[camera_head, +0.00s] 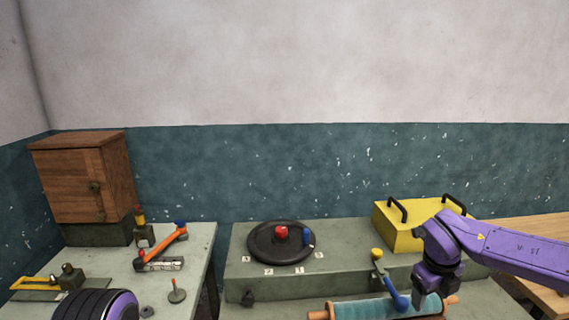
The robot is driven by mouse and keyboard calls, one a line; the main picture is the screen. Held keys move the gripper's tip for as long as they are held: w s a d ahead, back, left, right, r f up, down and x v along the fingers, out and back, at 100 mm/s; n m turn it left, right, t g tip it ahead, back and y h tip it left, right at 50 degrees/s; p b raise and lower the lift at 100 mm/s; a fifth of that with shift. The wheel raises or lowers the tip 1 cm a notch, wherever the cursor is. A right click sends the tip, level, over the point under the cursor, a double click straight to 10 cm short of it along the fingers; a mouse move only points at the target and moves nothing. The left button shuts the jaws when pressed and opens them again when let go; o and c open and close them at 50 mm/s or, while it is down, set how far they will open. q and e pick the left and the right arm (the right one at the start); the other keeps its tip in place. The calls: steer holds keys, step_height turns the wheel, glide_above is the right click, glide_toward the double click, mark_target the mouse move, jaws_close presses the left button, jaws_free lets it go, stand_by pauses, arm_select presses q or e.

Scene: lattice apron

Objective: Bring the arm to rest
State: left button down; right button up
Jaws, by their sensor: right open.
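My right arm (520,251) is purple and comes in from the right edge. Its wrist bends down, and my right gripper (428,297) points downward at the teal roller with wooden ends (360,309). The gripper is open. Its fingertips are small and partly lost against the roller, so I cannot tell whether they touch it. A blue lever with a yellow knob (377,254) stands just left of the gripper. A purple and black rounded part of my left arm (95,306) shows at the bottom left. My left gripper is out of view.
A yellow box with black handles (398,232) stands behind the right wrist. A black dial with a red knob (281,243) sits on the middle bench. A wooden cabinet (80,178), an orange lever (162,245) and small fittings are on the left bench. Space above the benches is free.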

steer(key=s+a+f+n+t+h+b, duration=0.1)
steer(key=s+f+n+t, duration=0.1)
steer(key=f+n, duration=0.4)
steer(key=s+a+f+n+t+h, duration=0.1)
steer(key=s+a+f+n+h, duration=0.2)
steer(key=f, duration=0.5)
steer(key=s+f+n+t+b, duration=0.1)
steer(key=s+f+n+t, duration=0.1)
steer(key=f+n, duration=0.45)
steer(key=s+f+n+g+y+b, duration=0.1)
steer(key=s+f+n, duration=0.4)
steer(key=s, duration=0.7)
steer(key=s+f+n+g+y+b, duration=0.1)
steer(key=s+f+n+g, duration=0.1)
steer(key=s+f+n, duration=0.3)
steer(key=s+d+f, duration=0.1)
steer(key=s+f, duration=0.3)
steer(key=s, duration=0.4)
steer(key=shift+f+b, duration=0.15)
steer(key=shift+b, duration=0.2)
steer(key=shift+s+n, duration=0.1)
steer(key=shift+n, duration=0.15)
